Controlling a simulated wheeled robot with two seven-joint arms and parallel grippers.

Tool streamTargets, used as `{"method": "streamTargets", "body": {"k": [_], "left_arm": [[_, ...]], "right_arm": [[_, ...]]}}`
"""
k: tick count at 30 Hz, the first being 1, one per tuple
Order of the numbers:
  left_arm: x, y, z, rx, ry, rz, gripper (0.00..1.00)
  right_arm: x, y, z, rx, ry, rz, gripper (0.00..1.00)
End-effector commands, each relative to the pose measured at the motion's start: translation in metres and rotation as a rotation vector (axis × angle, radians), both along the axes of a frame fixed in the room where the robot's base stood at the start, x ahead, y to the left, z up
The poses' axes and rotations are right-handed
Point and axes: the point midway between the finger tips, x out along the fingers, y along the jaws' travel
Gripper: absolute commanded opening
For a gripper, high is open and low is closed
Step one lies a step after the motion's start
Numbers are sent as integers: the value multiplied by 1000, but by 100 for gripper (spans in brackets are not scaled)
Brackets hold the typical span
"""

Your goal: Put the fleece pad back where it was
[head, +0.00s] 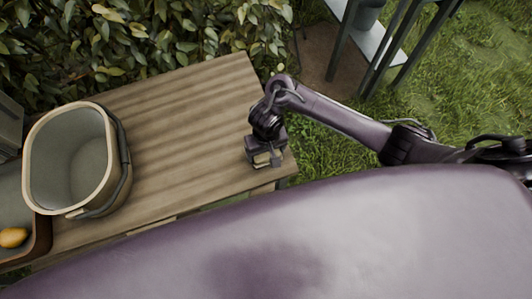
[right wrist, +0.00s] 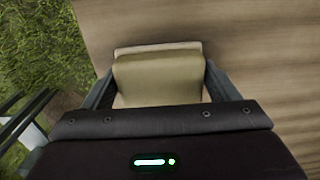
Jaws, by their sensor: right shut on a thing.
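The fleece pad (right wrist: 158,78) is an olive-tan, soft-edged block between the two fingers of my right gripper (right wrist: 158,92) in the right wrist view. A paler layer shows at its far and near edges. In the head view my right gripper (head: 265,160) points down at the right end of the wooden table (head: 185,110), shut on the pad (head: 262,158). Only a small pale part of the pad shows there. I cannot tell whether it touches the tabletop. My left gripper is not in view.
A tall oval basket (head: 33,165) with a dark handle stands at the table's left. Beside it a brown tray (head: 43,238) holds a yellow-orange fruit (head: 13,237). The middle of the table is bare. A leafy hedge lies behind, a metal stand (head: 375,45) beyond the right end.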

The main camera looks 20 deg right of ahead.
Motion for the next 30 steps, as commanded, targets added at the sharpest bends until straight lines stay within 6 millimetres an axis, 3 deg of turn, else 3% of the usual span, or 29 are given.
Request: {"method": "streamTargets", "body": {"k": [11,12,15,24,30], "left_arm": [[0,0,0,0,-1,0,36],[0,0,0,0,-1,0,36],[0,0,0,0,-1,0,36],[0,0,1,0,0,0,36],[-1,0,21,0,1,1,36]], "right_arm": [[0,0,-4,0,0,0,63],[0,0,-3,0,-1,0,86],[0,0,-3,0,-1,0,99],[1,0,1,1,-2,2,100],[1,1,35,2,-3,2,100]]}}
